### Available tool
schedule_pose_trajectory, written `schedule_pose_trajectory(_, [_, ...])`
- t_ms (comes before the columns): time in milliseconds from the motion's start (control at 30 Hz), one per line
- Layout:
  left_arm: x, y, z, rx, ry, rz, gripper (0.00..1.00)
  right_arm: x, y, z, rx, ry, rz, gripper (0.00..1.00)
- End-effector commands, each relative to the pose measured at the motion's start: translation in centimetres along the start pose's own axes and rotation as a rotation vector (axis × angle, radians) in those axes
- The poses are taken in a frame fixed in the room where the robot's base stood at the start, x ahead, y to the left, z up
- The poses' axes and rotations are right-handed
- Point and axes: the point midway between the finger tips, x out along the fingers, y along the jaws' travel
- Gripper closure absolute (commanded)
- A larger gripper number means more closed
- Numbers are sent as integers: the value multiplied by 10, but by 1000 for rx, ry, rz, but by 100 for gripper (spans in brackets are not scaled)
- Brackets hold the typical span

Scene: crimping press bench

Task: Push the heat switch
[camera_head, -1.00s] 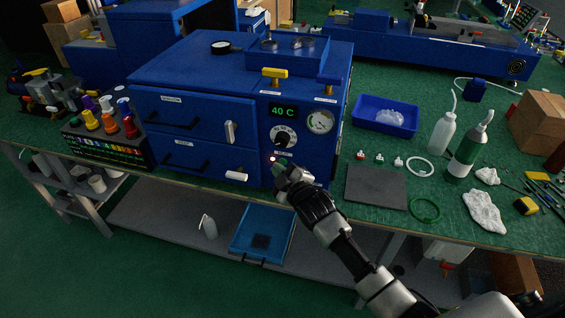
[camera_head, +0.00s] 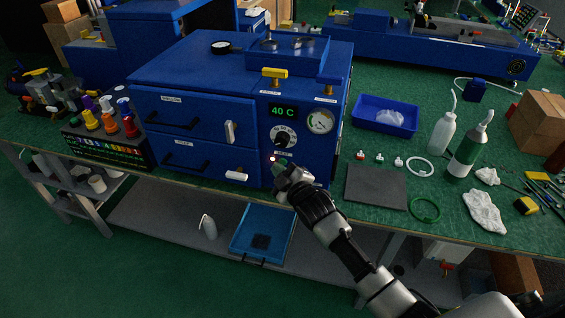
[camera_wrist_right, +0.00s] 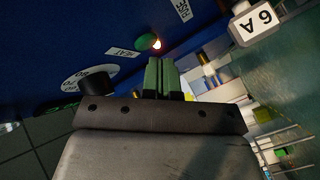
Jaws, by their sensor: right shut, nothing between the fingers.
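The blue press cabinet (camera_head: 200,95) stands on the green bench, its display reading 40 C. In the right wrist view a round green button (camera_wrist_right: 146,41), which I take for the heat switch, sits beside a HEAT label (camera_wrist_right: 122,53). My right gripper (camera_head: 279,170) is shut and empty, close to the lower right of the cabinet front. Its green fingertips (camera_wrist_right: 159,60) point at the button; I cannot tell whether they touch it. My left gripper is not in view.
A black dial knob (camera_head: 284,136) and a round gauge (camera_head: 320,121) are above the switch area. A dark grey mat (camera_head: 376,187) lies right of my gripper. A blue tray (camera_head: 264,230) is on the shelf below the bench.

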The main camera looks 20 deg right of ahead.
Motion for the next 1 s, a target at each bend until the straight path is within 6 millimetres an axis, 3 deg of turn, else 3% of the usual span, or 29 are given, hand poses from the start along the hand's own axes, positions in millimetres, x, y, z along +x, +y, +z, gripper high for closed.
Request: schedule_pose_trajectory(1000, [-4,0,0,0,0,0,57,3,4,2,1,0,0,100])
